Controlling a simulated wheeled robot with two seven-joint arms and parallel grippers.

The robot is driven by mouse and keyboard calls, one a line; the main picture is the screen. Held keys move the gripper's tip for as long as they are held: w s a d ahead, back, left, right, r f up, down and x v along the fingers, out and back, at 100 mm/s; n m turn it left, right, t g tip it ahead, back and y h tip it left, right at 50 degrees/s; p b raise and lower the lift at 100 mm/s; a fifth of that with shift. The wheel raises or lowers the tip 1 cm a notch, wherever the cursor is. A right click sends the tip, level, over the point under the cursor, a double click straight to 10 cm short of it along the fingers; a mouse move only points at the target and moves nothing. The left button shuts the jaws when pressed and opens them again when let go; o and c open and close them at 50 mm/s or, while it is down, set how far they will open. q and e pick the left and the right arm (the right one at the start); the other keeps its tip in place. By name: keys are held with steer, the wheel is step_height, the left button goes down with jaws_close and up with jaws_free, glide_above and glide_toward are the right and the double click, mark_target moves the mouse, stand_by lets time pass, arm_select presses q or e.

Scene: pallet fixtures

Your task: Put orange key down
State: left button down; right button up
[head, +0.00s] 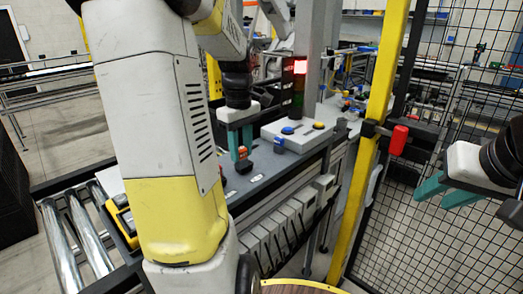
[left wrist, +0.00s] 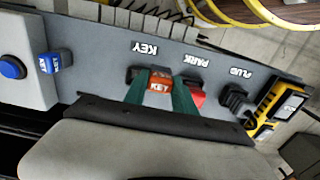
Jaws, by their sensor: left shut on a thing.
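The orange key (head: 242,153) is between the teal fingers of my left gripper (head: 240,142), which is shut on it. In the left wrist view the orange key (left wrist: 160,86) shows its "KEY" lettering between the fingertips (left wrist: 162,92). It is low over the grey panel (left wrist: 105,68), by the printed word KEY; whether it touches the panel or a holder is hidden. A dark block (left wrist: 133,74) shows beside the left finger. My right gripper (head: 447,191) is open and empty at the right of the head view.
A red part (left wrist: 197,97) is close beside the finger near PARK. A black plug (left wrist: 235,98) and yellow device (left wrist: 281,103) lie beyond. A blue key (left wrist: 55,63) is at the button box (head: 303,131). A yellow post (head: 378,110) with a red lock (head: 398,140) stands right.

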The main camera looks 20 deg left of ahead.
mark_target(243, 153)
arm_select(q)
steer(key=w, duration=0.1)
steer(key=w+a, duration=0.1)
steer(key=w, duration=0.3)
steer(key=shift+a+f, duration=0.25)
steer(key=shift+a, duration=0.1)
steer(key=shift+s+f, duration=0.15)
steer(key=shift+f, duration=1.55)
steer(key=shift+f, duration=0.2)
steer(key=c, duration=1)
jaws_free()
